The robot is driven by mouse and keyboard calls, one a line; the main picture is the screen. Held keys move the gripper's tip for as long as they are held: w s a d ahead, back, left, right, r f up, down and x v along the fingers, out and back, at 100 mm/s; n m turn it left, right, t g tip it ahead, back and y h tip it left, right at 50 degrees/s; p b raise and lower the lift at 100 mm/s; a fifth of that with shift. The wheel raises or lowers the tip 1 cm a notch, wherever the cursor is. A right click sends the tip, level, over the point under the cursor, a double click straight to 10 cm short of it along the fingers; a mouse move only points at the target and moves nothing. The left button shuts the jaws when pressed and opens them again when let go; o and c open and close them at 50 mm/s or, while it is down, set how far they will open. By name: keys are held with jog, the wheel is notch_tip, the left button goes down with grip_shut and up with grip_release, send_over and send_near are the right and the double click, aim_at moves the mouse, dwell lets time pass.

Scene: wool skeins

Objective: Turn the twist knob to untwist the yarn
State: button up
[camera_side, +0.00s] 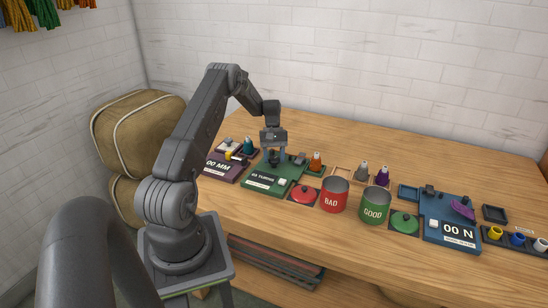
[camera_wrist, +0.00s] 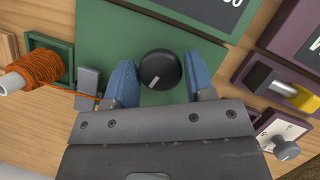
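The twist knob (camera_wrist: 160,69) is a round black knob with a white pointer line, on the green board (camera_wrist: 110,32) in the wrist view. The green board (camera_side: 262,181) also shows in the side view, with a label that seems to read "03 TURNS". My gripper (camera_wrist: 162,84) is open, its two blue fingers on either side of the knob with gaps visible. In the side view my gripper (camera_side: 275,152) is low over the green board. Orange yarn (camera_wrist: 46,70) is wound on a cone at the left, and a strand runs to a grey clamp (camera_wrist: 88,82).
A purple board (camera_side: 221,168) stands to the left. A red BAD can (camera_side: 334,196), a green GOOD can (camera_side: 375,205) and red (camera_side: 304,194) and green (camera_side: 404,222) lids are to the right. A blue board (camera_side: 450,218) is farther right. The table's back (camera_side: 400,150) is clear.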

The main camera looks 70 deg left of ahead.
jog(key=c, duration=0.5)
jog(key=shift+m, duration=0.4)
jog(key=m+g, duration=0.1)
jog(key=m, duration=0.2)
jog(key=shift+w+m+g+y, duration=0.1)
jog(key=shift+m+g+y, duration=0.2)
jog(key=shift+y, duration=0.1)
jog(key=shift+m+g+y, duration=0.5)
jog(key=shift+m+y, duration=0.1)
jog(key=shift+m, duration=1.7)
jog(key=o, duration=0.9)
jog(key=shift+d, duration=0.1)
